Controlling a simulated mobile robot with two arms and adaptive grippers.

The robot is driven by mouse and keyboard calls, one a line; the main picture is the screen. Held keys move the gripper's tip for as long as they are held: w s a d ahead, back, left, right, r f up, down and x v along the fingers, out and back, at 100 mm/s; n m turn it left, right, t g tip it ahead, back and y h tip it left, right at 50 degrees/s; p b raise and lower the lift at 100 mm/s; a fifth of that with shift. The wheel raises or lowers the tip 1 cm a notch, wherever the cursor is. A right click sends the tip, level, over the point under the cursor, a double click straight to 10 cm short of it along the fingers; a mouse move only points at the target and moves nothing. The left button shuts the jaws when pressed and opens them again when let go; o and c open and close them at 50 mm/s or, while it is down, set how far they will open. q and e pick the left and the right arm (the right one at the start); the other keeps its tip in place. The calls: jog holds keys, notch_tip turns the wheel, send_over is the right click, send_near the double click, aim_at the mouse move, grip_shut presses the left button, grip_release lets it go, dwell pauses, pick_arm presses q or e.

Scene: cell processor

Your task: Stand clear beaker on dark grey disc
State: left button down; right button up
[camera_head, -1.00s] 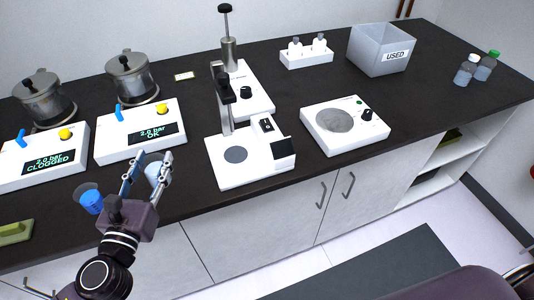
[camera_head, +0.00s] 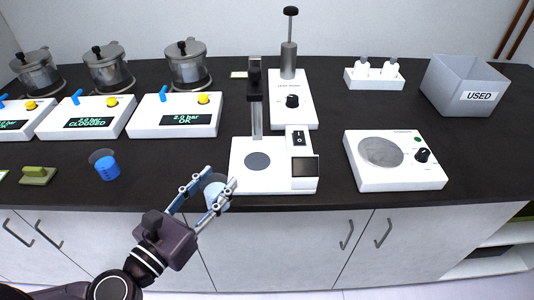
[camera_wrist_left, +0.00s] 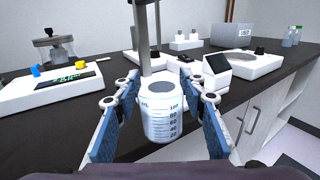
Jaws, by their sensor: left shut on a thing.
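The clear beaker (camera_head: 216,190) has printed volume marks, which show in the left wrist view (camera_wrist_left: 162,118). My left gripper (camera_head: 209,184) is shut on it, one finger on each side, and holds it upright near the counter's front edge. The dark grey disc (camera_head: 257,161) is a small round plate on the white base of a stand device, to the right of and behind the beaker. Nothing stands on the disc. My right gripper is not in view.
A vertical post (camera_head: 257,105) rises behind the disc, and a small screen box (camera_head: 304,167) is at its right. A white device with a larger grey plate (camera_head: 381,152) stands further right.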

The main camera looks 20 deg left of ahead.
pick_arm(q)
jog(key=b+x, duration=0.4)
jog(key=x, duration=0.4)
jog(key=shift+w, duration=0.15)
jog(key=p+x, duration=0.1)
jog(key=x, duration=0.3)
jog(key=shift+w+r, duration=0.1)
jog(key=shift+w+d+p, duration=0.15)
jog(key=shift+w+p, duration=0.15)
jog(key=shift+w, duration=0.2)
jog(key=x, duration=0.2)
jog(key=shift+w+r, duration=0.1)
jog(key=shift+w, duration=0.25)
jog(key=shift+w+d+f+b, duration=0.1)
jog(key=shift+w+f+b, duration=0.15)
jog(key=shift+f+b, duration=0.25)
jog(key=shift+w+d+f+b, duration=0.2)
jog(key=shift+f+b, duration=0.15)
jog(key=shift+f, duration=0.2)
jog(key=shift+s+a+r, duration=0.1)
jog(key=shift+a+r, duration=0.05)
